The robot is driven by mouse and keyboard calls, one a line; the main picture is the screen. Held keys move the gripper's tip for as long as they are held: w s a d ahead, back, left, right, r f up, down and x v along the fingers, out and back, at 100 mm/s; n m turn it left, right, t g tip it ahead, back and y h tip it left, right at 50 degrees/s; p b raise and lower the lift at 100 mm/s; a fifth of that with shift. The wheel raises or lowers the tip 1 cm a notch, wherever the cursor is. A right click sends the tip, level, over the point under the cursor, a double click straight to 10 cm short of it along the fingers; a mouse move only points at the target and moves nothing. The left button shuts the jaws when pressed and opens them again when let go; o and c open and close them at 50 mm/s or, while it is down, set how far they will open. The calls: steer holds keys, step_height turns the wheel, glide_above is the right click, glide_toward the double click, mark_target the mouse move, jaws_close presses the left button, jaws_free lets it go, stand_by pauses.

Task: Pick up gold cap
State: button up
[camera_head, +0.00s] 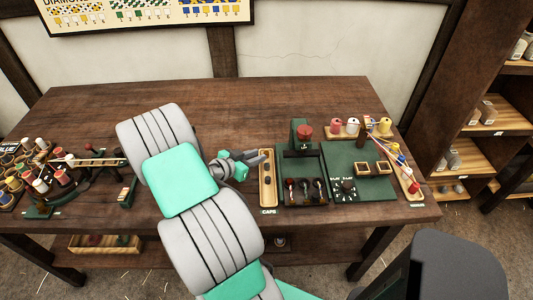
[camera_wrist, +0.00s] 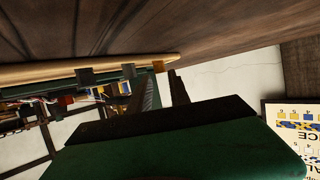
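The long narrow wooden tray labelled CAPS (camera_head: 262,197) lies on the table, right of my gripper (camera_head: 262,157). Small dark caps (camera_head: 267,181) show in it; I cannot single out a gold one in the head view. In the wrist view, which is upside down, a small orange-gold block (camera_wrist: 158,66) sits on a pale wooden strip, in line with two dark blocks (camera_wrist: 130,70). It may be the gold cap. My gripper's dark fingers (camera_wrist: 165,90) look apart, with nothing seen between them. The gripper is near the tray's far end, apparently above the table.
Right of the tray are a dark rack (camera_head: 305,180) with a red knob behind it, and a green board (camera_head: 345,165) with wooden frames. Spools (camera_head: 352,124) stand at the back right. More spools (camera_head: 62,178) crowd the left. The table's back middle is clear.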

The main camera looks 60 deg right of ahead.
mark_target(266, 152)
steer(key=x, duration=0.4)
steer(key=shift+d+p, duration=0.1)
steer(key=shift+p, duration=0.25)
steer(key=shift+c, duration=0.4)
jaws_close()
